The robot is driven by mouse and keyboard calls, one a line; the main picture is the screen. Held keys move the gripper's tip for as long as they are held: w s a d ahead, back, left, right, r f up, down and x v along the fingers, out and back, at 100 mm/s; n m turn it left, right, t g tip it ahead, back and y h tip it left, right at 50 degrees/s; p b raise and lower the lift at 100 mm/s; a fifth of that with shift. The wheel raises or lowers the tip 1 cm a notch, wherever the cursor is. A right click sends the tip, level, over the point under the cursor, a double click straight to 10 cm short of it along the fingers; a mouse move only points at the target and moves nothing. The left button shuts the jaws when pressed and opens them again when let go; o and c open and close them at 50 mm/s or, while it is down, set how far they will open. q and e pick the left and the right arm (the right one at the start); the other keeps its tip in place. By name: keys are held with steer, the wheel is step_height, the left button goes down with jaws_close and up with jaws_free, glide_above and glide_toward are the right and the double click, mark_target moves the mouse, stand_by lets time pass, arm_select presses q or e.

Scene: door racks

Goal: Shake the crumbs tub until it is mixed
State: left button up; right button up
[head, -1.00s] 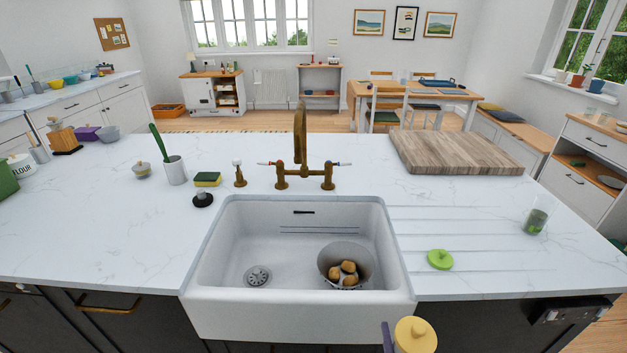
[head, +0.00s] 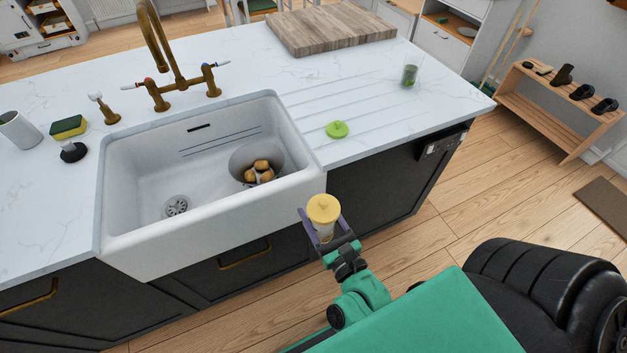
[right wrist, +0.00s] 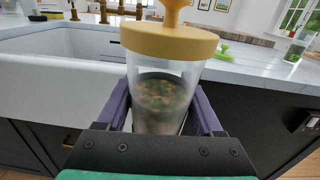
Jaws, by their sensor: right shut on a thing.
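The crumbs tub (head: 324,212) is a clear tub with a yellow knobbed lid. In the right wrist view the tub (right wrist: 165,95) stands upright, with brownish and greenish bits in its lower half. My right gripper (head: 322,232) is shut on it, with purple fingers on either side in the right wrist view (right wrist: 163,112). The tub is held in the air in front of the dark cabinet, right of the sink. The lid is on. My left gripper is not in view.
The white sink (head: 200,215) holds a grey bowl (head: 240,165) with brown potato-like items. A green lid-like object (head: 337,130) and a glass (head: 410,75) stand on the counter. A wooden board (head: 330,28) lies at the back.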

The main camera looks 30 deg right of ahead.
steer(key=shift+r, duration=0.1)
step_height(320, 180, up, 4)
steer(key=shift+d+r, duration=0.1)
steer(key=shift+r, duration=0.15)
steer(key=f, duration=0.4)
steer(key=shift+a+f, duration=0.2)
steer(key=shift+f, duration=0.2)
steer(key=shift+d, duration=0.1)
